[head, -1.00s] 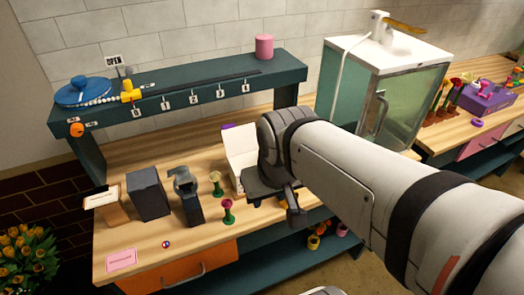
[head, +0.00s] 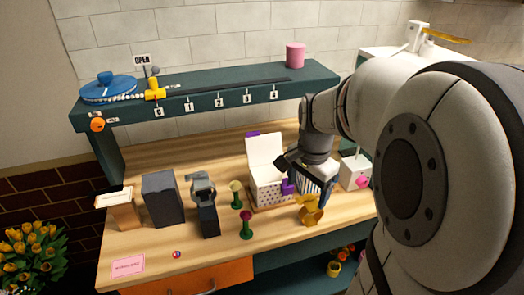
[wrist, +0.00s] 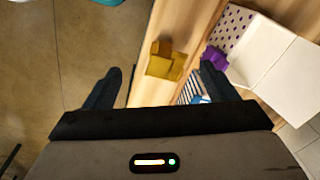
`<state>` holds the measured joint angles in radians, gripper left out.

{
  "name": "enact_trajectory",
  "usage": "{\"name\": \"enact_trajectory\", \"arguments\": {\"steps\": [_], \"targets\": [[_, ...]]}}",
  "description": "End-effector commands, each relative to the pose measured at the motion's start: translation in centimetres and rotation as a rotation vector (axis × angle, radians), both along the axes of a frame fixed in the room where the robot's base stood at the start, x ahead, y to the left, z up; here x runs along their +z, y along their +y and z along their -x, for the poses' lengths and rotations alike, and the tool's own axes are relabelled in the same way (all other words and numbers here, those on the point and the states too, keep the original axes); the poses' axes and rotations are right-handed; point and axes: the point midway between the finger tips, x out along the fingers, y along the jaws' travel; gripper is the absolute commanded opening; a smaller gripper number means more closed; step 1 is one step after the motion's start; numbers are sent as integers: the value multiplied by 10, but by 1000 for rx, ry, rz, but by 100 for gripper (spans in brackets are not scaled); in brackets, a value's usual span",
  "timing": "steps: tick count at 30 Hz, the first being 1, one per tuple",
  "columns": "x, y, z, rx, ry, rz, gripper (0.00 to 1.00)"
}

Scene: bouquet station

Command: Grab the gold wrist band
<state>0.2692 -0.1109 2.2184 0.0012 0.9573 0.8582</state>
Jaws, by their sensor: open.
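The gold wrist band (head: 312,212) stands near the front edge of the wooden bench, in front of the boxes. It also shows in the wrist view as a blocky gold shape (wrist: 163,62) at the upper middle. My gripper (head: 306,178) is above and just behind the band in the head view, pointing down, with its dark fingers spread. In the wrist view my open fingers (wrist: 162,72) lie to either side of the band's place in the picture, with nothing held between them. I cannot tell the exact height gap.
Behind the band stand an open white dotted box (head: 268,190) with a purple piece (head: 287,187) at its corner, and a striped box (head: 317,180) close by my gripper. A watch stand (head: 205,205) and two small flower stems are left. The bench's front edge is close.

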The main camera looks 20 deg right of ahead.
Motion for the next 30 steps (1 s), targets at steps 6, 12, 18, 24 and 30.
{"name": "enact_trajectory", "arguments": {"steps": [6, 12, 18, 24, 30], "targets": [[-42, -36, -23, -346, 61, -30, 79], [-60, -42, -26, -409, 74, -34, 79], [-82, -41, -27, -407, 74, -34, 79], [-112, -39, -30, -407, 74, -34, 79], [-124, -40, -30, -407, 70, -33, 79]]}}
